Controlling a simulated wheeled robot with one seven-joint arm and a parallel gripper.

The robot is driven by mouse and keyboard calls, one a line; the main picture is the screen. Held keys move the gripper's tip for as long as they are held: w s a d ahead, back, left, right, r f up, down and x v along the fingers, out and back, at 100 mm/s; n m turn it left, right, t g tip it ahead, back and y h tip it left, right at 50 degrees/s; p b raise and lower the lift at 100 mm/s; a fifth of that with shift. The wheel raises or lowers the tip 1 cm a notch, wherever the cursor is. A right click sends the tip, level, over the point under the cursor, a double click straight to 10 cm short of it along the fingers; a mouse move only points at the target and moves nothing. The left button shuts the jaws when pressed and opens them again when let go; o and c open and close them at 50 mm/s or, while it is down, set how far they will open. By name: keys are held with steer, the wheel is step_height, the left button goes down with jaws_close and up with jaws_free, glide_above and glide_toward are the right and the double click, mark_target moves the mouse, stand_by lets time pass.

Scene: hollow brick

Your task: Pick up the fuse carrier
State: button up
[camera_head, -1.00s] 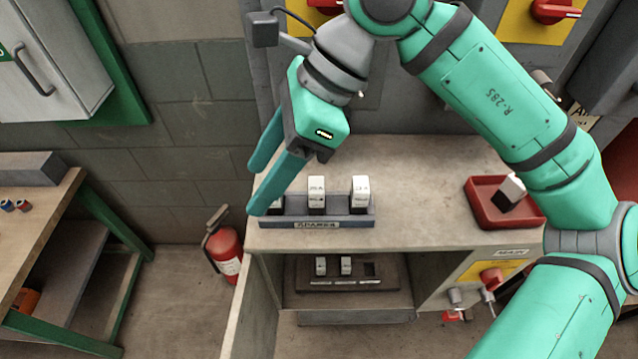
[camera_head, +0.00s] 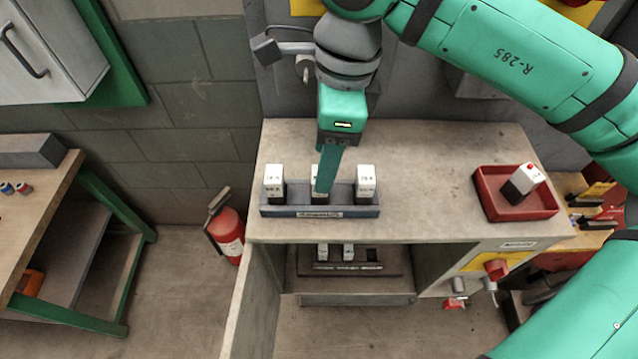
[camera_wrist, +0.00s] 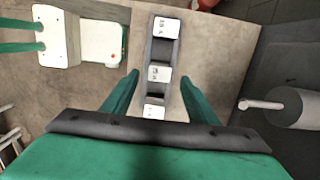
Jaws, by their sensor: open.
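Three white-topped fuse carriers stand in a grey labelled rack (camera_head: 283,211) on the cabinet top: a left one (camera_head: 274,176), a right one (camera_head: 365,178), and a middle one partly hidden behind my finger in the head view. My gripper (camera_head: 322,188) points down at the middle carrier. In the wrist view my open fingers (camera_wrist: 161,76) lie on either side of the rack, with the middle carrier (camera_wrist: 158,73) between them. Nothing is held. I cannot tell how far above the carrier the fingertips are. Another white-and-black carrier with a red dot (camera_head: 524,179) lies tilted in a red tray (camera_head: 482,190).
The lower shelf holds a dark block (camera_head: 392,262) with two more white-topped carriers. A red extinguisher (camera_head: 227,232) stands on the floor to the left, near a green-legged workbench (camera_head: 60,190). The cabinet top between rack and tray is clear.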

mark_target(318, 199)
steer(key=shift+s+a+f, duration=0.1)
steer(key=shift+a+f, duration=0.1)
steer(key=shift+f, duration=1.15)
steer(key=shift+s+a+f, duration=0.1)
steer(key=shift+a+f, duration=0.05)
steer(key=shift+f, duration=1.2)
steer(key=shift+w, duration=0.1)
steer(key=shift+c, duration=0.7)
steer(key=c, duration=1.1)
steer(key=shift+o, duration=0.2)
steer(key=shift+r, duration=0.1)
